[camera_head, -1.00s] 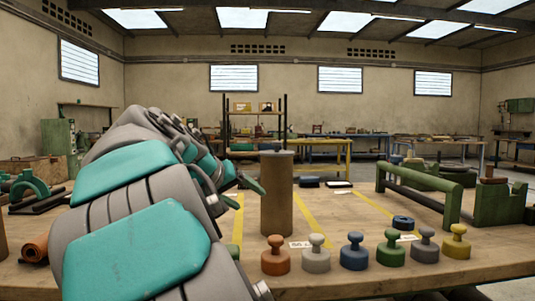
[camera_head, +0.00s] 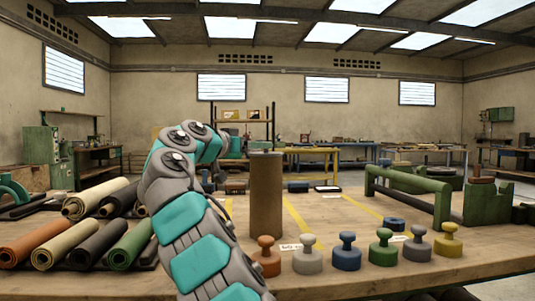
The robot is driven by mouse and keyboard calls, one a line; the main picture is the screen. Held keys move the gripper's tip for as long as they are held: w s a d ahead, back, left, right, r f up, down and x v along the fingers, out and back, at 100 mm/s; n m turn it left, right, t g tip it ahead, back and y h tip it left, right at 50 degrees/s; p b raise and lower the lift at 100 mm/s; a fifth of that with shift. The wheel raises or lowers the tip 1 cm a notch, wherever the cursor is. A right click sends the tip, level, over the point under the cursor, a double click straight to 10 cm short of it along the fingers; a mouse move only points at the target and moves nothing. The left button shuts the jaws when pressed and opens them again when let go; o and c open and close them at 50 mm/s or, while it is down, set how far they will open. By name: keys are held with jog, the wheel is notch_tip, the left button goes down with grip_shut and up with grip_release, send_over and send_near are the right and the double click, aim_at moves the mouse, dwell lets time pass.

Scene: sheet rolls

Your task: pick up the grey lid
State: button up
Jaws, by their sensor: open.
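A row of knobbed lids stands along the table's front. The dark grey lid (camera_head: 417,246) stands upright between the green lid (camera_head: 383,248) and the yellow lid (camera_head: 448,242). A paler, whitish-grey lid (camera_head: 308,257) stands between the orange lid (camera_head: 266,258) and the blue lid (camera_head: 347,252). My gripper (camera_head: 240,147) is open, raised near the top of a tall brown cylinder (camera_head: 266,198), well left of and apart from the dark grey lid. Its fingers are small and partly hidden. The cylinder's top edge looks grey.
Several sheet rolls lie at the left, including a green one (camera_head: 130,245) and an orange one (camera_head: 28,247). A green frame (camera_head: 408,190) stands at the right. A blue ring (camera_head: 394,223) lies behind the lids. Bare tabletop (camera_head: 335,218) lies between cylinder and frame.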

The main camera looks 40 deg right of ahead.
jog(key=p+x, duration=0.2)
jog(key=x, duration=0.5)
jog(key=shift+s+d+r+p, duration=0.1)
jog(key=shift+d+r+p, duration=0.1)
jog(key=shift+d+p, duration=0.15)
grip_shut()
dwell(0.3)
